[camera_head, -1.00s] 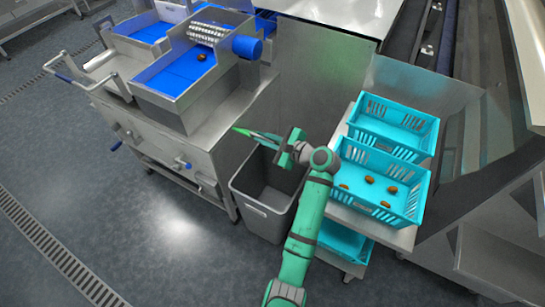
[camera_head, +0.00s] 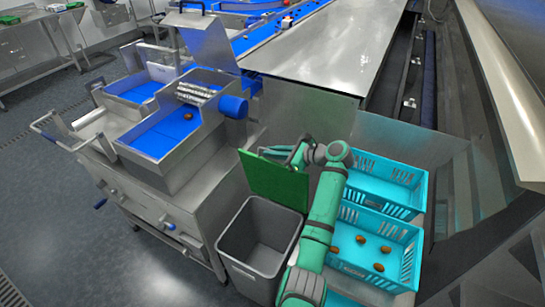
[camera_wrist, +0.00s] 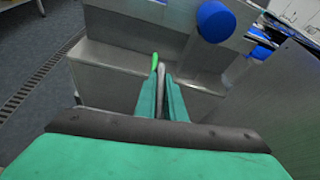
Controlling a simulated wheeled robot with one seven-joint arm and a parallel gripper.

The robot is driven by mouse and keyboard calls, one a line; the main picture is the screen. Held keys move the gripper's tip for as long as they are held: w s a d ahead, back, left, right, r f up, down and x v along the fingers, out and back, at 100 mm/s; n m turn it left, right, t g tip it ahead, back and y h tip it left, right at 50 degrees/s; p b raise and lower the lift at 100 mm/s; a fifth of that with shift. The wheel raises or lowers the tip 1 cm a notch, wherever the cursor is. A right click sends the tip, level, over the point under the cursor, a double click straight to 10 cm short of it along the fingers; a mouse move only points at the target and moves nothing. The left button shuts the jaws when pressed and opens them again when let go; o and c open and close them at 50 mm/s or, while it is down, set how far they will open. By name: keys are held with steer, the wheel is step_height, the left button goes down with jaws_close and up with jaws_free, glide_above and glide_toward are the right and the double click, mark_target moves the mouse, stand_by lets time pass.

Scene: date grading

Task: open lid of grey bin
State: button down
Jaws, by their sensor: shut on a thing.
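The grey bin (camera_head: 232,249) stands on the floor with its mouth uncovered, and its dark empty-looking inside shows. Its green lid (camera_head: 278,186) stands raised, roughly upright, at the bin's back side, with its broad face showing. My gripper (camera_head: 272,152) is at the lid's upper edge and is shut on it. In the wrist view, the closed fingers of my gripper (camera_wrist: 161,78) pinch a thin part, with a bright green strip of the lid (camera_wrist: 154,62) at the left finger's tip. The exact grip is partly hidden by the fingers.
A steel grading machine (camera_head: 165,205) with blue trays stands close on the left. Floor (camera_head: 125,260) is clear at lower left.

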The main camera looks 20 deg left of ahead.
steer(key=shift+a, duration=0.3)
steer(key=shift+w+d, duration=0.2)
steer(key=shift+d, duration=0.05)
steer(key=shift+s+a, duration=0.2)
steer(key=shift+a, duration=0.05)
steer(key=c, duration=1.8)
jaws_free()
steer(key=shift+c, duration=0.2)
steer(key=shift+w+d, duration=0.1)
steer(key=shift+d, duration=0.35)
steer(key=v, duration=1)
steer(key=shift+d+r, duration=0.15)
steer(key=shift+d, duration=0.1)
